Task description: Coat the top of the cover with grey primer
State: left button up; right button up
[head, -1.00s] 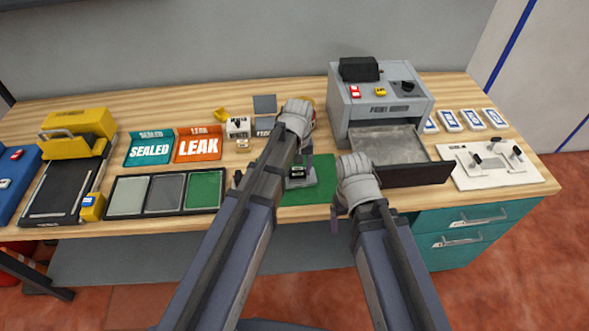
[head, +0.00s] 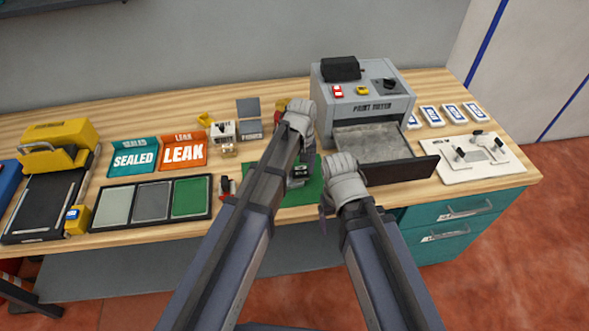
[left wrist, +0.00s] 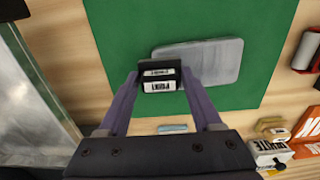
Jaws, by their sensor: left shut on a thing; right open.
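My left gripper (head: 304,158) is shut on a small black block with a white label (left wrist: 159,84), perhaps the primer applicator; its lettering is too small to read surely. The cover seems to be the flat grey plate (left wrist: 212,60) lying on the green mat (left wrist: 120,25). In the left wrist view the block overlaps the plate's left end; I cannot tell whether they touch. In the head view the plate (head: 294,184) is mostly hidden by my left arm and the block. Its visible top is grey with light streaks. My right gripper (head: 323,218) is open and empty at the table's front edge.
A grey machine (head: 365,105) with a tray (head: 400,172) stands behind my right gripper. A black holder with several coloured panels (head: 152,202) lies left of the mat. A white board with clamps (head: 475,160) is at the right. Small boxes (head: 222,131) stand behind the mat.

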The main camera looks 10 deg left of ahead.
pick_arm(q)
jog(key=shift+w+d, duration=0.2)
jog(key=shift+d, duration=0.3)
jog(key=shift+f, duration=0.1)
jog(key=shift+s+a, duration=0.1)
jog(key=shift+s+a, duration=0.25)
jog(key=shift+a, duration=0.5)
jog(key=shift+s+a, duration=0.25)
jog(key=shift+a, duration=0.45)
jog(key=shift+s+a, duration=0.25)
jog(key=shift+a, duration=0.5)
jog(key=shift+s+a, duration=0.25)
jog(key=shift+a, duration=0.45)
jog(key=shift+s+a, duration=0.25)
jog(key=shift+a, duration=0.5)
jog(key=shift+s+a, duration=0.25)
jog(key=shift+a, duration=0.45)
